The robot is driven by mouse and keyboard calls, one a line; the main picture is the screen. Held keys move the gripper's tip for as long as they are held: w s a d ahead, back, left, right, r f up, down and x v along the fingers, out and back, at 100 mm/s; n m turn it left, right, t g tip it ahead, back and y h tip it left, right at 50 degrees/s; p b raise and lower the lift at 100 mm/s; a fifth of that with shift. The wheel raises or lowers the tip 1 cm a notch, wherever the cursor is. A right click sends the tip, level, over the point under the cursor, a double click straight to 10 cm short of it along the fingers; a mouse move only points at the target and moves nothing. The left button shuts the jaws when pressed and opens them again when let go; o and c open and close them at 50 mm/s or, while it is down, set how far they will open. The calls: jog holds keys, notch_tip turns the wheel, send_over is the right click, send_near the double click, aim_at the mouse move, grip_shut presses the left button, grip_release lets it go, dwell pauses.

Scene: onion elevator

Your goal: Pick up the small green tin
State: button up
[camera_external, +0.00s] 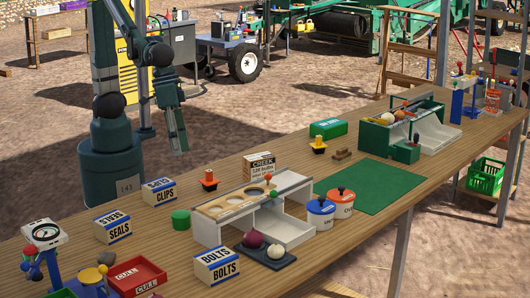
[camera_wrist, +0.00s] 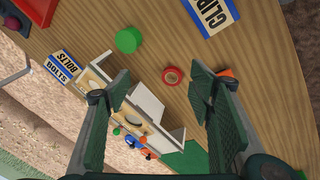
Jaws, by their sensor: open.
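The small green tin (camera_external: 181,219) stands on the wooden table, left of the white-and-wood rack and near the blue-and-cream CLIPS box. In the wrist view the tin (camera_wrist: 128,40) shows as a green round shape beyond the tip of the left finger, apart from it. My gripper (camera_wrist: 161,88) is open, with nothing held between its fingers. In the external view my gripper (camera_external: 178,130) hangs above and behind the tin, well clear of the table.
The CLIPS box (camera_external: 160,192), the SEALS box (camera_external: 112,225) and the BOLTS box (camera_external: 217,265) stand around the tin. The white rack (camera_external: 207,232) is close on its right. A red round item (camera_wrist: 172,75) shows between my fingers in the wrist view. The green mat (camera_external: 370,185) is clear.

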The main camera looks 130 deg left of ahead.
jog(key=w+d+f+n+g+p, duration=0.1)
jog(key=w+d+f+n+p, duration=0.25)
jog(key=w, duration=0.25)
jog(key=n+g+p, duration=0.2)
jog(key=n, duration=0.2)
send_over(181, 214)
notch_tip(181, 214, down, 6)
jog(key=shift+a+f, duration=0.15)
jog(key=shift+w+d+f+n+p, duration=0.2)
jog(key=shift+d+f+n+p, duration=0.1)
jog(key=shift+f, duration=0.25)
jog(key=shift+f, duration=0.15)
jog(key=shift+f, duration=1.15)
jog(key=shift+a+f, duration=0.1)
jog(key=shift+s+f+b, duration=0.15)
jog(key=shift+f+b, duration=0.2)
jog(key=shift+f, duration=0.9)
jog(key=shift+s+f+b, duration=0.1)
jog(key=shift+f+b, duration=0.25)
jog(key=shift+f, duration=0.9)
